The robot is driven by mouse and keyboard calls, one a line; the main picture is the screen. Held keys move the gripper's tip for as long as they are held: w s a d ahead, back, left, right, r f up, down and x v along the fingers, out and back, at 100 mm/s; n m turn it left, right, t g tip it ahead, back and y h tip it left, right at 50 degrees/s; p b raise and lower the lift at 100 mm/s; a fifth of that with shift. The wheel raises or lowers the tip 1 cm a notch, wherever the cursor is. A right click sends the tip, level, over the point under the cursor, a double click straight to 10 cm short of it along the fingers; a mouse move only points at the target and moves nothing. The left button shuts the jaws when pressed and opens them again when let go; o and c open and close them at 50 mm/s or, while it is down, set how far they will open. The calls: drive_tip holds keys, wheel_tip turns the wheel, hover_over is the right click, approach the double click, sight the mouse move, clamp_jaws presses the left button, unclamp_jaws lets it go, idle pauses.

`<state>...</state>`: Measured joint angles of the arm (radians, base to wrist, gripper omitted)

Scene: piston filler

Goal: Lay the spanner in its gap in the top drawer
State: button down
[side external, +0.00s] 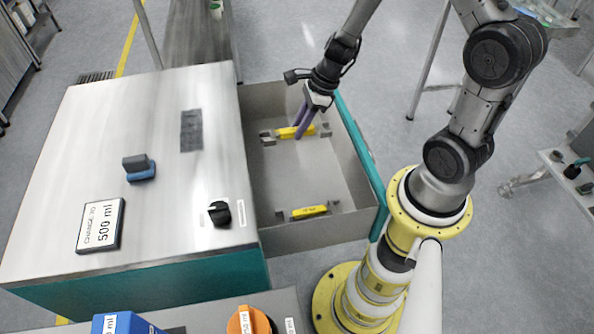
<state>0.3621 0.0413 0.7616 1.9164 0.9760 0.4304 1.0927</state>
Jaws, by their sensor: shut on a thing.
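The top drawer (292,178) is pulled out to the right of the cabinet, its floor in view. My gripper (296,131), with purple fingers, reaches down into the far part of the drawer. It is shut on a yellow bar (285,133), which seems to be the spanner; the fingers hide part of it. Dark grey holders stand at both ends of this bar, left (267,138) and right (325,130). I cannot tell whether the bar touches the drawer floor or rests fully between the holders.
A second yellow bar (309,211) lies between grey holders in the near part of the drawer. The drawer's middle floor is clear. Its walls stand around the gripper. The cabinet top carries a black knob (219,213), a blue-based switch (139,168) and a "500 ml" sign (101,225).

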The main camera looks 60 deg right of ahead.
sight(295, 172)
wheel_tip(295, 172, down, 14)
drive_tip(key=shift+f, duration=0.15)
idle(0.7)
drive_tip(key=shift+f, duration=0.1)
drive_tip(key=c, duration=0.7)
unclamp_jaws()
drive_tip(key=shift+f, duration=0.1)
drive_tip(key=shift+c, duration=0.2)
